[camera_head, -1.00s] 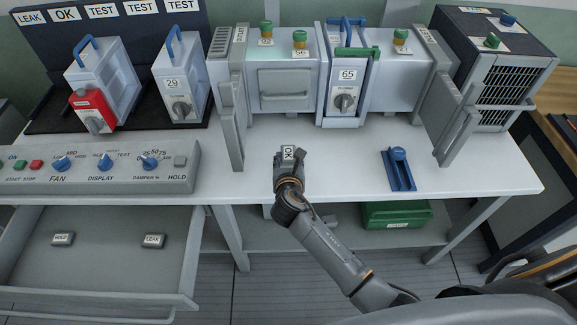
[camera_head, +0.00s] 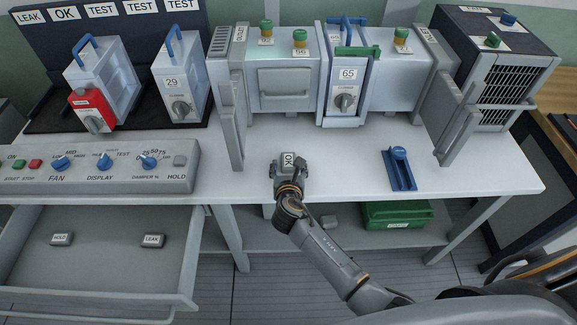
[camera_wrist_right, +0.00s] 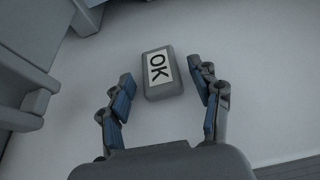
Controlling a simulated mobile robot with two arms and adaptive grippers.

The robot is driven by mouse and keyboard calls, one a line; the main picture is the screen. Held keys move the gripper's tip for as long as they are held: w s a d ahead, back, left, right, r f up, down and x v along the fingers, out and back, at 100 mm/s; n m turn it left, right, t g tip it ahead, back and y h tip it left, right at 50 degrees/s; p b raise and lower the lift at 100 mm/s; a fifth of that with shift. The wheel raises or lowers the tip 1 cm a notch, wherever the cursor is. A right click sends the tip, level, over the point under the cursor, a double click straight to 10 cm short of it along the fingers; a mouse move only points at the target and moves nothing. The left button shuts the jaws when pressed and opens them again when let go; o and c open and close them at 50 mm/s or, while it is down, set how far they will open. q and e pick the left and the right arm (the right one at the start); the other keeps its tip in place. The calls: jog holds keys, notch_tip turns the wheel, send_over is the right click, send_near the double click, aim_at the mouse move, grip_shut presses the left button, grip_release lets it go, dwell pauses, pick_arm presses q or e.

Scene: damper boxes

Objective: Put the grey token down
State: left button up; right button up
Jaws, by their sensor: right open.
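The grey token with a white OK label (camera_head: 288,160) lies on the white table top in front of the cabinet. In the right wrist view the token (camera_wrist_right: 161,74) rests flat between and just ahead of my fingertips, with a gap on both sides. My right gripper (camera_head: 288,174) is open around the near part of the token and does not visibly touch it; it also shows in the right wrist view (camera_wrist_right: 164,88). My left gripper is not in view.
A control panel (camera_head: 95,181) stands left, above an open drawer (camera_head: 110,275) holding HOLD and LEAK tokens. Damper box 65 (camera_head: 345,90) sits in the cabinet behind. A blue tool (camera_head: 400,172) lies to the right. An open cabinet door (camera_head: 231,125) stands left of the token.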

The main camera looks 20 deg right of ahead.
jog(key=shift+r, duration=0.1)
jog(key=shift+s+r, duration=0.15)
jog(key=shift+s, duration=0.05)
jog(key=v, duration=1.2)
jog(key=s+d+f+m+g+y, duration=0.1)
jog(key=s+f+m+g, duration=0.35)
jog(key=f, duration=0.95)
jog(key=s+d+f+m+g+y, duration=0.15)
jog(key=s+f+m, duration=0.55)
jog(key=f, duration=0.7)
jog(key=s+d+f+m+g, duration=0.2)
jog(key=s+f+m, duration=0.3)
jog(key=s, duration=0.4)
jog(key=s+d+f+m+g+y, duration=0.1)
jog(key=s+f+m, duration=0.4)
jog(key=s, duration=0.5)
jog(key=s+d+f+m+g, duration=0.2)
jog(key=s+d+f+m, duration=0.2)
jog(key=s+f+m, duration=0.2)
jog(key=s+m, duration=0.2)
jog(key=s, duration=0.2)
jog(key=shift+m+g+p, duration=0.3)
jog(key=shift+m+g, duration=0.05)
jog(key=shift+g, duration=0.05)
jog(key=shift+y, duration=0.25)
